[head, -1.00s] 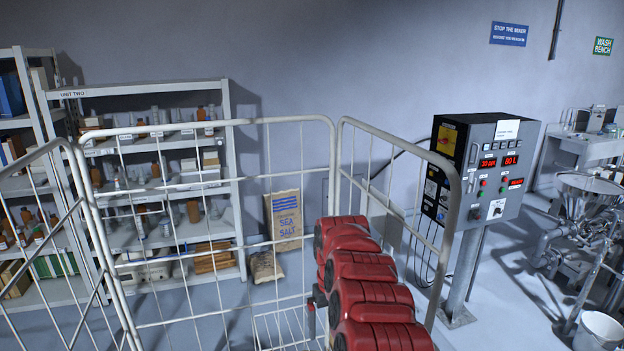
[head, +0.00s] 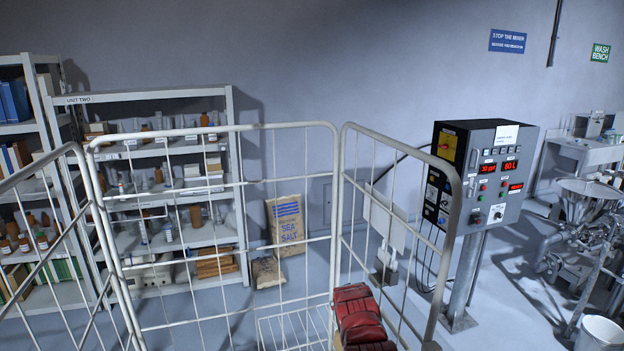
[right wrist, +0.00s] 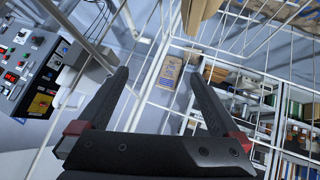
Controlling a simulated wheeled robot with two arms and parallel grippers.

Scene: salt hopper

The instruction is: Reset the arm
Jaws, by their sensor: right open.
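My right gripper (right wrist: 159,74) shows in the right wrist view, with its two dark fingers spread wide and nothing between them. Beyond the fingers, well apart from them, a paper sack of sea salt (right wrist: 169,72) stands against the wall. The same sack (head: 287,222) shows in the head view behind the cage mesh. The right gripper is hidden in the head view. My left gripper is in neither view.
A control panel (head: 485,172) on a post stands to the right. Shelves (head: 150,95) with bottles stand at left. A tan object (right wrist: 201,14) hangs into the wrist view's top.

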